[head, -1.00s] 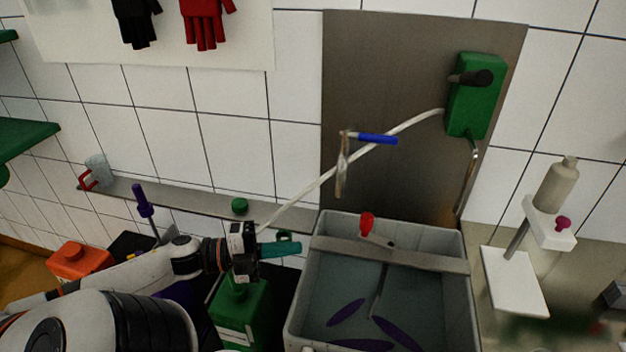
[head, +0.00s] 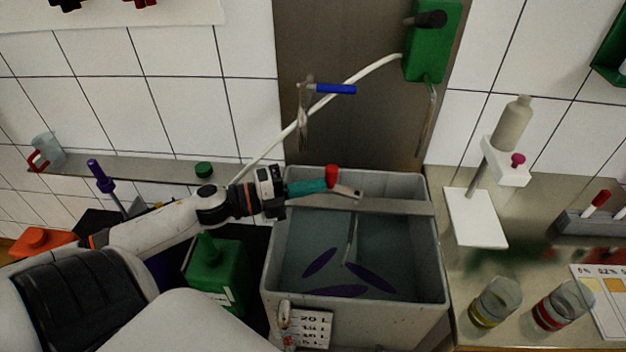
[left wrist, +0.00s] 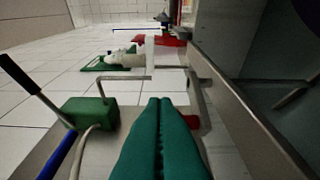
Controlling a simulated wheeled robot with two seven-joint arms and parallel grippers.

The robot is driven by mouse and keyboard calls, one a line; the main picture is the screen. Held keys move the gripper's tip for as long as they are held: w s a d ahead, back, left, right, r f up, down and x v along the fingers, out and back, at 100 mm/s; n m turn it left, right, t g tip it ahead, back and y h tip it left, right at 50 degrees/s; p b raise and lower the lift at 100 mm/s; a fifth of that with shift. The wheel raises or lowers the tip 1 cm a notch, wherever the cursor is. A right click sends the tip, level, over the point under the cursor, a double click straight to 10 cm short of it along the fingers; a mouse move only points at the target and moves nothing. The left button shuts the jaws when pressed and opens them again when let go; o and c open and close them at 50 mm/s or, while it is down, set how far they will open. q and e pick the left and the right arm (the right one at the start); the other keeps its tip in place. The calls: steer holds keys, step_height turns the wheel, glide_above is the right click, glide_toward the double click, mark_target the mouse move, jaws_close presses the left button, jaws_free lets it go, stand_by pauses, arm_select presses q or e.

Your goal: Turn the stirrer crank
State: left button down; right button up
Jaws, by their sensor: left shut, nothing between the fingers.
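The stirrer crank has a red knob (head: 331,175) and a short metal arm (head: 348,192), on a grey bar (head: 395,206) across the tub (head: 436,250). Its shaft runs down to purple paddles (head: 370,278) in the tub. My left gripper (head: 324,185) has teal fingers, shut and empty, over the bar close beside the knob. In the left wrist view the closed fingers (left wrist: 160,102) point ahead, and part of the red knob (left wrist: 193,121) shows just to their right. I cannot tell whether they touch it. My right gripper is not in view.
A green wall box (head: 432,55) with a pale hose and a blue-handled tool (head: 334,89) are behind the tub. A green canister (head: 215,270) stands left of it. A bottle stand (head: 475,217) and two jars (head: 495,300) are on the right counter.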

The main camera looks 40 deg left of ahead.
arm_select(q)
steer(key=shift+w+a, duration=0.15)
steer(key=shift+w, duration=0.5)
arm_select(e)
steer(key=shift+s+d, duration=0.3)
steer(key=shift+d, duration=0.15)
arm_select(q)
steer(key=shift+w+a+m+g+h+b, duration=0.2)
steer(key=shift+m+g+h+b, duration=0.1)
steer(key=shift+g+h+b, duration=0.15)
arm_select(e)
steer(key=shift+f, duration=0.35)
arm_select(q)
steer(key=shift+w+a+h, duration=0.1)
steer(key=shift+h, duration=0.15)
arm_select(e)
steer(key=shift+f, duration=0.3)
